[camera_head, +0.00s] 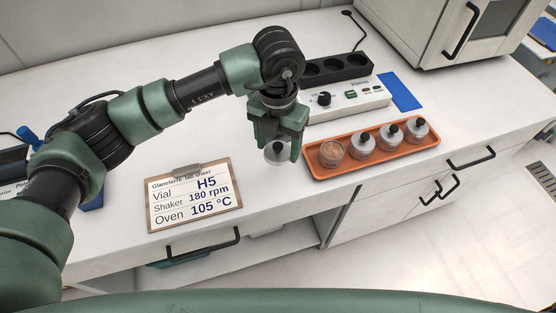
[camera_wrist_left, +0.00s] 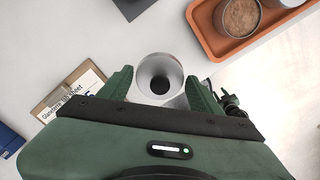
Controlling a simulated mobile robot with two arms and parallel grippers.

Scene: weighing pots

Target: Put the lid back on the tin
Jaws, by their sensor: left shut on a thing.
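My left gripper (camera_head: 277,147) points down over the white bench, between the clipboard and the orange tray. It is shut on the lid (camera_head: 276,156), a round pale grey disc with a dark knob. The lid also shows in the left wrist view (camera_wrist_left: 160,66), between the two fingers (camera_wrist_left: 159,96). The open tin (camera_head: 332,153) with brown contents stands at the left end of the tray, right of my gripper and apart from it. It is partly visible at the upper right of the left wrist view (camera_wrist_left: 238,18). My right gripper is in neither view.
The orange tray (camera_head: 352,173) also holds several tins with black-knobbed lids (camera_head: 389,137). Behind it are a white device (camera_head: 347,101) with a dark knob, a black block (camera_head: 333,68) and a blue pad (camera_head: 400,92). A clipboard (camera_head: 192,225) lies left, near the front edge.

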